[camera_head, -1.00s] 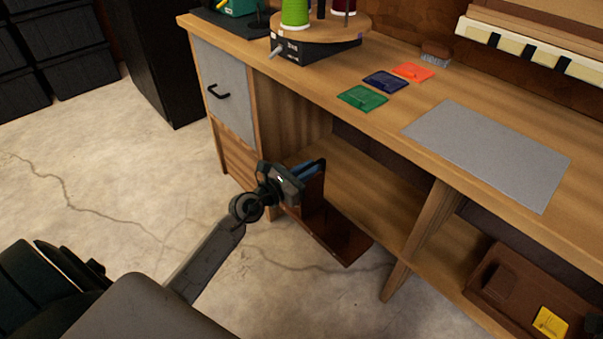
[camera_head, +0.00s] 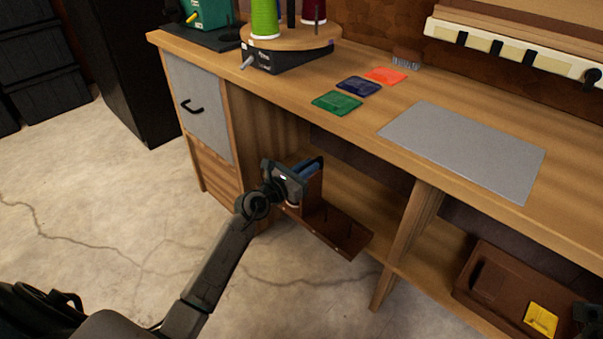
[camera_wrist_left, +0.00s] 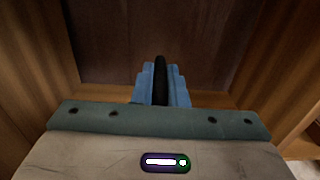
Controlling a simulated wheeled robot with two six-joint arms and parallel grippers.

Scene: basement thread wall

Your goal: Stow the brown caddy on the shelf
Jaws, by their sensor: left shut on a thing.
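The brown caddy (camera_head: 336,228), with an upright end panel and a long flat body, is at the open front of the lower shelf (camera_head: 372,198) in the head view. My left gripper (camera_head: 308,168) is shut on it at its upper left end and holds it off the floor. In the left wrist view the blue fingers (camera_wrist_left: 145,84) close around a black bar (camera_wrist_left: 160,82), which looks like the caddy's handle. The caddy's body is mostly hidden there. I cannot tell whether the caddy touches the shelf.
A wooden post (camera_head: 405,245) divides the shelf. To its right lies another brown tray (camera_head: 480,276) with a yellow piece (camera_head: 541,319). The drawer side (camera_head: 262,120) bounds the bay on the left. The worktop (camera_head: 300,92) overhangs it. The concrete floor (camera_head: 110,200) is clear.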

